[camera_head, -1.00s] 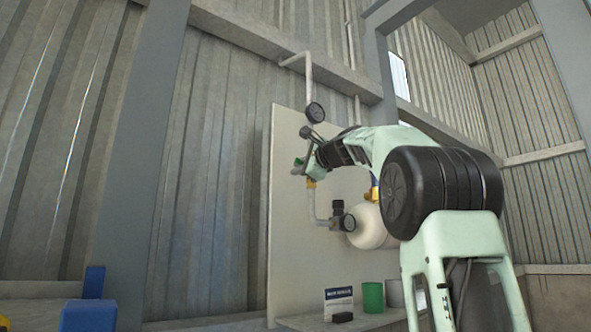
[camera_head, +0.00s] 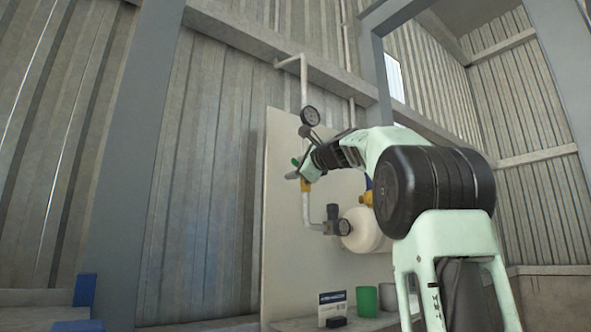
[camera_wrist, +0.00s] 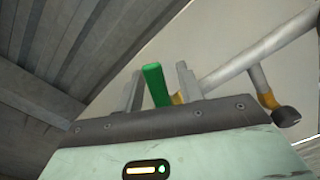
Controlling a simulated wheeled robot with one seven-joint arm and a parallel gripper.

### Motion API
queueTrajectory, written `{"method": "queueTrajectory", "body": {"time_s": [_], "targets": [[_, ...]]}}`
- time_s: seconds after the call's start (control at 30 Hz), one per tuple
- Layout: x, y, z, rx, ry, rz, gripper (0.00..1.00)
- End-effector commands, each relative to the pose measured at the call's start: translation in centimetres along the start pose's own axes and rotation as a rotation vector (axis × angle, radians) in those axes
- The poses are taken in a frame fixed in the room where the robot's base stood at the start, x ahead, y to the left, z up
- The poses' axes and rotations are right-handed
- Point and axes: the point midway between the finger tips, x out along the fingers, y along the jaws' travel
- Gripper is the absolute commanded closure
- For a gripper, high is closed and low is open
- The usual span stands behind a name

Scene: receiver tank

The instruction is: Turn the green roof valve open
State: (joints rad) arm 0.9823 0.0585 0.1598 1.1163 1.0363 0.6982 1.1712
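The green valve handle (camera_head: 295,161) shows as a small green tip beside my gripper (camera_head: 297,175), in front of the pale panel. In the wrist view the green handle (camera_wrist: 154,85) stands up between the two grey fingers of my gripper (camera_wrist: 160,88). The fingers are apart, one on each side of the handle, with narrow gaps showing. The yellow brass valve body (camera_wrist: 178,98) is partly hidden behind the right finger. In the head view brass (camera_head: 306,186) shows just below my gripper, on the grey pipe.
A round gauge (camera_head: 310,116) sits just above my gripper. A grey pipe (camera_wrist: 255,50) runs close by on the right. A white tank (camera_head: 362,232), a green cup (camera_head: 366,300) and a sign card (camera_head: 332,306) are lower down.

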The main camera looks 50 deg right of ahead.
Motion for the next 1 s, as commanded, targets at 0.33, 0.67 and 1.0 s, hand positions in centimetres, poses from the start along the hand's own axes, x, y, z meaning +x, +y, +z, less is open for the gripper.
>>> {"method": "queueTrajectory", "body": {"time_s": [0.33,0.67,1.0], "targets": [[-0.9,0.1,0.0,-0.003,-0.001,-0.003,0.63],[-7.8,0.4,-0.2,-0.004,0.001,-0.005,0.63],[-15.0,0.2,-0.1,-0.002,0.0,-0.002,0.63]]}}
